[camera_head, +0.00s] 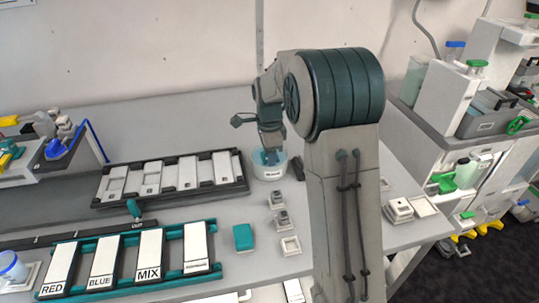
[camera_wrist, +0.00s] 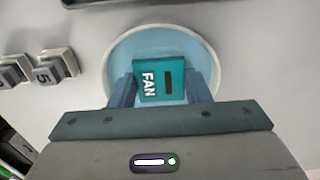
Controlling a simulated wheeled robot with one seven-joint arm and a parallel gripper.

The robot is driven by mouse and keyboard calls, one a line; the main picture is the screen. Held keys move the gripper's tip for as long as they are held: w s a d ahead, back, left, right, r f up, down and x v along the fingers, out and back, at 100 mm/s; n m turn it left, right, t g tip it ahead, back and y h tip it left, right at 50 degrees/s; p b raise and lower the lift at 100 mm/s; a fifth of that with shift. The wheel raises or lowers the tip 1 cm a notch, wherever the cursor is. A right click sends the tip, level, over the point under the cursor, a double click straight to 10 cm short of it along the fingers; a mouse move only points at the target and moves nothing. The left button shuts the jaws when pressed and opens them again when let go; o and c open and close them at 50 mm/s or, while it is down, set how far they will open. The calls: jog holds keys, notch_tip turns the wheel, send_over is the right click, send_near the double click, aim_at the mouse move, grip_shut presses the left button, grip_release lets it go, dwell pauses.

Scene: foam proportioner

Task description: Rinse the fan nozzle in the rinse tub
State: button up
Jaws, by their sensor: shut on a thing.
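The fan nozzle (camera_wrist: 160,80) is a teal block marked FAN with a dark slot. My gripper (camera_wrist: 160,90) is shut on it, one blue-grey finger on each side. The nozzle is over or inside the rinse tub (camera_wrist: 120,60), a round white tub with light blue water; whether it touches the water I cannot tell. In the head view the tub (camera_head: 270,173) stands on the bench behind the middle, and my gripper (camera_head: 270,156) points down into its opening. The nozzle is hidden there by the gripper and rim.
A rack of white slots (camera_head: 170,178) stands left of the tub. Small grey numbered blocks (camera_head: 280,218) and a teal block (camera_head: 243,237) sit in front. Labelled RED, BLUE and MIX plates (camera_head: 103,263) lie at front left. A dark item (camera_head: 297,167) is close right of the tub.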

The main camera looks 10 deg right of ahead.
jog(key=shift+r, duration=0.1)
dwell(0.3)
notch_tip(320, 180, up, 9)
jog(key=p, duration=0.6)
jog(key=shift+p, duration=0.4)
jog(key=shift+d, duration=0.1)
